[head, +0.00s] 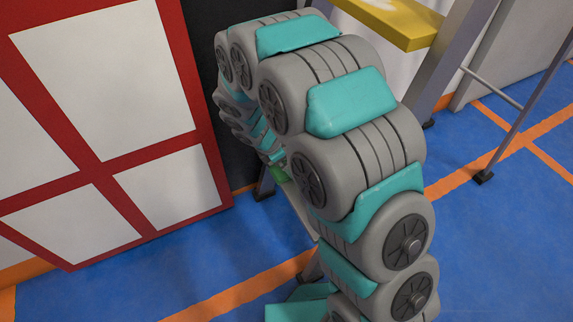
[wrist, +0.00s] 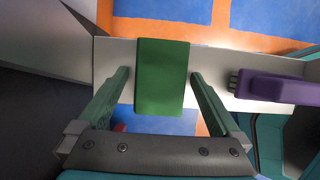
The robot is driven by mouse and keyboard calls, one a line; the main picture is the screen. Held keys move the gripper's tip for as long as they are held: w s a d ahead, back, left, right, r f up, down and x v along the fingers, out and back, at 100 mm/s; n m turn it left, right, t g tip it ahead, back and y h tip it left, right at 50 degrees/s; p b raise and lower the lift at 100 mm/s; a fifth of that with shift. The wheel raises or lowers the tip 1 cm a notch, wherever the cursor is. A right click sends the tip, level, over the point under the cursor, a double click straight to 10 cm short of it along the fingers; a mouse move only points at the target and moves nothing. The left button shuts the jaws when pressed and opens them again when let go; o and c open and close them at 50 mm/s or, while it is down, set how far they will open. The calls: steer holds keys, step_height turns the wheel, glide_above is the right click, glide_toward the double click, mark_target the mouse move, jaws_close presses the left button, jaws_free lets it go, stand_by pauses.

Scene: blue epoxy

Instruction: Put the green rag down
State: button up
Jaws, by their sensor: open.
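The green rag (wrist: 162,76) lies across a narrow pale board (wrist: 215,66) in the wrist view, hanging over its near edge. My gripper (wrist: 158,84) is open, with one finger on each side of the rag and a visible gap on both sides. In the head view my arm hides most of that place. Only a small patch of the green rag (head: 279,173) shows beside the arm, and my fingers cannot be made out there.
A purple object (wrist: 275,89) lies on the board right of the rag. A red-framed white panel (head: 110,165) stands left of my arm. A stepladder with a yellow step (head: 395,22) stands at the back right.

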steer(key=shift+p+v, duration=0.4)
steer(key=shift+v, duration=0.5)
steer(key=s+a+p, duration=0.1)
steer(key=s+a, duration=0.3)
steer(key=a, duration=0.7)
steer(key=shift+s+f, duration=0.25)
